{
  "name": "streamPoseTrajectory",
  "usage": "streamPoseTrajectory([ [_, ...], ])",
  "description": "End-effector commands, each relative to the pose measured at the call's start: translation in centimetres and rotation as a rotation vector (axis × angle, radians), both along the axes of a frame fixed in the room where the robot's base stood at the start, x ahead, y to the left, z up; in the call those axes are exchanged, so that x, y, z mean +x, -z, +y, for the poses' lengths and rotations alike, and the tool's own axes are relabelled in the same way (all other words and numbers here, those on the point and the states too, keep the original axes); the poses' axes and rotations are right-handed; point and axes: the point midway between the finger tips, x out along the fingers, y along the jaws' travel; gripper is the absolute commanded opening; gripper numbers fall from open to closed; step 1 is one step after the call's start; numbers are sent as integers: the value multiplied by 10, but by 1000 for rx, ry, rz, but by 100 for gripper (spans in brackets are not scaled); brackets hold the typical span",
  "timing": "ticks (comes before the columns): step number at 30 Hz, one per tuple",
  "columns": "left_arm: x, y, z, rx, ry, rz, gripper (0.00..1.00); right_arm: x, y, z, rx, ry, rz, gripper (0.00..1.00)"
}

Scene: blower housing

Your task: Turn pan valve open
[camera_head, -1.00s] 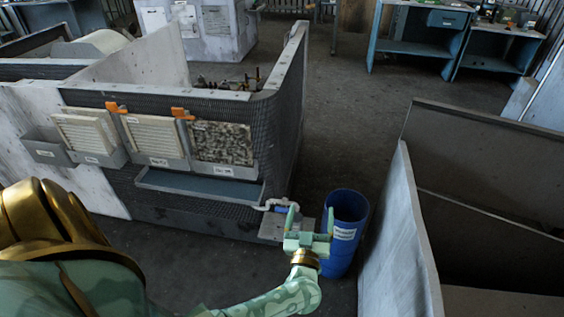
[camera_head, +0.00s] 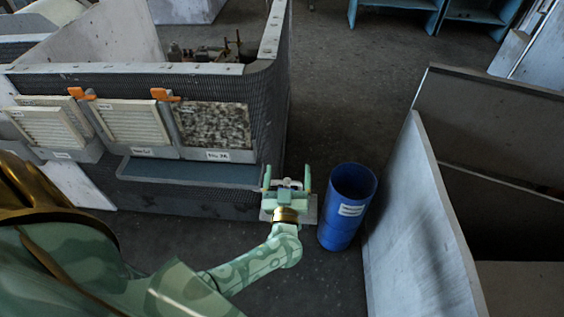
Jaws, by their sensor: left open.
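My left gripper (camera_head: 287,179) is open, its two green fingers pointing away from me toward the lower right corner of the blower housing (camera_head: 268,110). The gripper covers the pan's drain pipe and valve, so I cannot make out the valve or its handle, or whether a finger touches it. The grey-blue drain pan (camera_head: 190,173) runs along the housing's front below the filters. A grey plate (camera_head: 309,212) lies on the floor beneath the gripper. My right gripper is not in view.
A blue barrel (camera_head: 347,210) with a white label stands close to the right of my left gripper. Grey panels (camera_head: 420,210) rise farther right. Pale filters (camera_head: 133,122) and a speckled filter (camera_head: 213,126) sit on the housing's front. Open floor lies behind the barrel.

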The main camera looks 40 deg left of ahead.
Motion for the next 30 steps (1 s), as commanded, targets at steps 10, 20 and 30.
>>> streamPoseTrajectory([
  [10,-3,69,-1,-1,1,45,84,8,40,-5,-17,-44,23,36],
  [20,-15,207,-2,-1,2,153,84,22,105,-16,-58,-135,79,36],
  [30,-27,304,-2,-1,2,240,84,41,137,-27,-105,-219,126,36],
])
